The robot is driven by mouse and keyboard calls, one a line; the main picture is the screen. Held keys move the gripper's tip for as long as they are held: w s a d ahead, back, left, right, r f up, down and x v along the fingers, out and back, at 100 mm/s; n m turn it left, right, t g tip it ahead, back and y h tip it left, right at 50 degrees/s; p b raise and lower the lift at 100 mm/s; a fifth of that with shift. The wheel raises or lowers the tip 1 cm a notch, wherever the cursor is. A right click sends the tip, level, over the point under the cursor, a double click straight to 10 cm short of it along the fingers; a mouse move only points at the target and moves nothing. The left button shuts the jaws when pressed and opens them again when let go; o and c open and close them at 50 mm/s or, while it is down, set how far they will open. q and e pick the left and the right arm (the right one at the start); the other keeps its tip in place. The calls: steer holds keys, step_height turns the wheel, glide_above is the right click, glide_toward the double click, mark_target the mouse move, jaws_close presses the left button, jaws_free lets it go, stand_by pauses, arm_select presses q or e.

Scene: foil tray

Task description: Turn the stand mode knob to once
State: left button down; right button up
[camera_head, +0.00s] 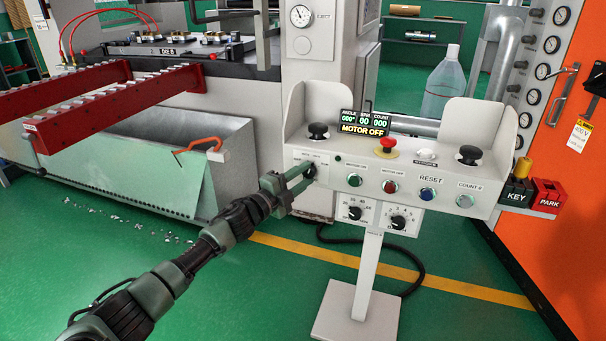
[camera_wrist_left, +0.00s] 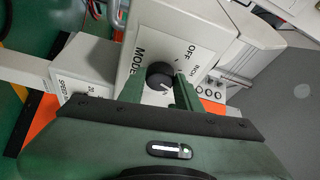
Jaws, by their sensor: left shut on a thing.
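The stand mode knob (camera_head: 310,171) is a black dial on the left front of the white control stand (camera_head: 335,155). In the left wrist view the knob (camera_wrist_left: 159,75) sits beside the printed words MODE, OFF and INCH, with a small pale mark on its face. My left gripper (camera_head: 301,187) is at the stand's left front, its green fingers on either side of the knob and shut on it. The fingers (camera_wrist_left: 160,90) also show in the wrist view. The gripper partly hides the knob in the head view. My right gripper is not in view.
The panel carries a red mushroom button (camera_head: 387,143), several coloured push buttons and two lower dials (camera_head: 355,213). The display (camera_head: 363,122) reads MOTOR OFF. A grey bin (camera_head: 150,165) and red rails (camera_head: 115,100) stand left. Green floor lies open in front.

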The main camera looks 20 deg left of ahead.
arm_select(q)
steer(key=shift+f, duration=0.1)
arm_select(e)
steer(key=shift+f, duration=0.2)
arm_select(q)
steer(key=c, duration=1)
jaws_free()
steer(key=shift+o, duration=0.2)
steer(key=shift+s+a, duration=0.1)
steer(key=shift+s, duration=0.15)
steer(key=p+v, duration=0.1)
steer(key=v, duration=0.6)
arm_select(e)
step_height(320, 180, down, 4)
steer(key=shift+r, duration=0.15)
arm_select(q)
steer(key=shift+s, duration=0.1)
